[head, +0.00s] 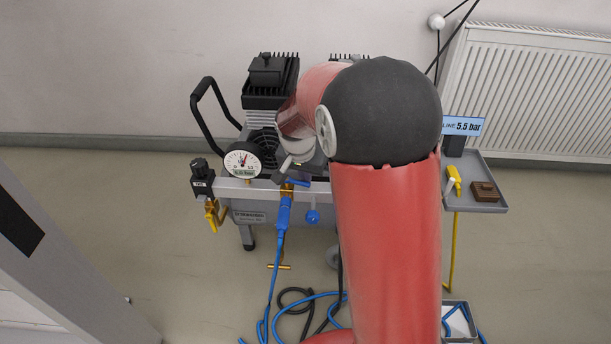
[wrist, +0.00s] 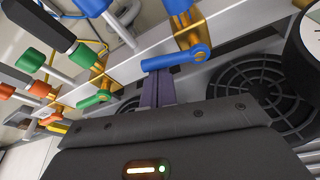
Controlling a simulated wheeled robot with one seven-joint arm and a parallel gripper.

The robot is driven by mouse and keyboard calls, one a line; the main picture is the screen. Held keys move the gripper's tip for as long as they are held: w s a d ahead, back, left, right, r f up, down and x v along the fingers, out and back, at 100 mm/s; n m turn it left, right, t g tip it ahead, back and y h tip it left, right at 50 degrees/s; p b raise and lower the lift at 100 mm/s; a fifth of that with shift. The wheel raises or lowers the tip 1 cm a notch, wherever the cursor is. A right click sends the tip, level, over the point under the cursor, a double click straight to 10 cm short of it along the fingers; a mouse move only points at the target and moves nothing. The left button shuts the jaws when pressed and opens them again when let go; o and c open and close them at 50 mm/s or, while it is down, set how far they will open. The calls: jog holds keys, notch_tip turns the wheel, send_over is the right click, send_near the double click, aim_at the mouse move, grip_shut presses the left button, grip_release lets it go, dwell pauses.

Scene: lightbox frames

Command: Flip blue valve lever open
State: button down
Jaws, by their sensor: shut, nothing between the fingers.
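The blue valve lever (wrist: 176,58) shows in the wrist view, lying across the picture from its round pivot on a brass valve body (wrist: 188,30) on a pale rail. My gripper's two purple fingers (wrist: 157,90) are together and empty. Their tips are just below the lever's left end in that picture; I cannot tell if they touch it. In the head view, a brass valve (head: 287,188) with a blue hose fitting (head: 284,212) hangs at the front of the compressor. My arm covers much of that area, and the lever is hard to make out there.
Green (wrist: 93,98) and orange (wrist: 52,118) levers sit along the same rail at the left of the wrist view. A fan grille (wrist: 262,90) lies behind the fingers. The head view shows a pressure gauge (head: 243,160), a side tray (head: 488,206) and hoses (head: 310,298) on the floor.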

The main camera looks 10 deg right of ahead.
jog(key=m, duration=0.2)
jog(key=s+m+b, duration=0.1)
jog(key=shift+s+a+m+g+h, duration=0.2)
jog(key=shift+a+m+g+h, duration=0.2)
jog(key=m, duration=0.1)
jog(key=s+a+m, duration=0.1)
jog(key=m, duration=0.1)
jog(key=shift+m+g, duration=0.3)
jog(key=shift+g, duration=0.1)
jog(key=m, duration=0.1)
jog(key=a+m+g, duration=0.1)
jog(key=shift+s+m+h+p, duration=0.25)
jog(key=shift+m+h+p, duration=0.05)
jog(key=m, duration=0.1)
jog(key=a+m+g+p, duration=0.1)
jog(key=m, duration=0.1)
jog(key=shift+s+a+m, duration=0.15)
jog(key=shift+a+m, duration=0.05)
jog(key=shift+m, duration=0.1)
jog(key=shift+a, duration=0.3)
